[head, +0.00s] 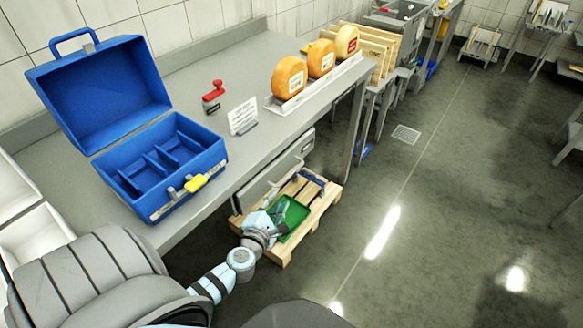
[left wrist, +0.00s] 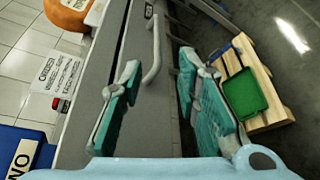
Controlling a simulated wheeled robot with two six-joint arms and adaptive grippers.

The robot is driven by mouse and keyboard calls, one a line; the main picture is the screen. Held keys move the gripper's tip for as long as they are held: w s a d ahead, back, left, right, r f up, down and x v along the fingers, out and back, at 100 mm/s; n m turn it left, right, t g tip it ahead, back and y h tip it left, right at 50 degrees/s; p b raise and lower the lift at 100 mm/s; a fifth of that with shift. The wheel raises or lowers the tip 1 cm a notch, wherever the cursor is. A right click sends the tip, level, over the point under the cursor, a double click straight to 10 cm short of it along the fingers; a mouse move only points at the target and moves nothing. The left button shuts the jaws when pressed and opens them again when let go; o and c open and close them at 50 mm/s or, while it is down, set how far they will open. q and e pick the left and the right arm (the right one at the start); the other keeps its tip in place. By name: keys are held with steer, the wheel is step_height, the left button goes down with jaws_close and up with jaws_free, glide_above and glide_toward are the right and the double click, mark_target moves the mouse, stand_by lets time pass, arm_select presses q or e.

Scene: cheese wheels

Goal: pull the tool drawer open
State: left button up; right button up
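The tool drawer (head: 268,180) is a grey front under the table's edge and looks shut. In the left wrist view its front (left wrist: 150,125) carries a bar handle (left wrist: 154,50) and a small label. My left gripper (head: 262,222) is in front of the drawer, below the tabletop. In the left wrist view its teal fingers (left wrist: 164,95) are spread wide with nothing between them. The handle lies ahead of the fingertips, between their lines, and they appear apart from it. My right gripper is not in view.
A wooden pallet (head: 325,199) with a green tray (head: 293,216) stands on the floor beside my left gripper. The table (head: 205,78) bears an open blue toolbox (head: 175,155), a red stamp (head: 214,92), a sign (head: 243,115) and cheese wheels (head: 289,78).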

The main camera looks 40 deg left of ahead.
mark_target(291, 174)
arm_select(q)
steer(key=shift+n, duration=0.3)
steer(key=b+x, duration=0.5)
steer(key=x, duration=0.8)
steer(key=shift+w, duration=0.4)
steer(key=shift+w+a+r, duration=0.1)
steer(key=shift+w+a, duration=0.1)
steer(key=shift+w, duration=0.2)
steer(key=shift+c, duration=0.6)
jaws_close()
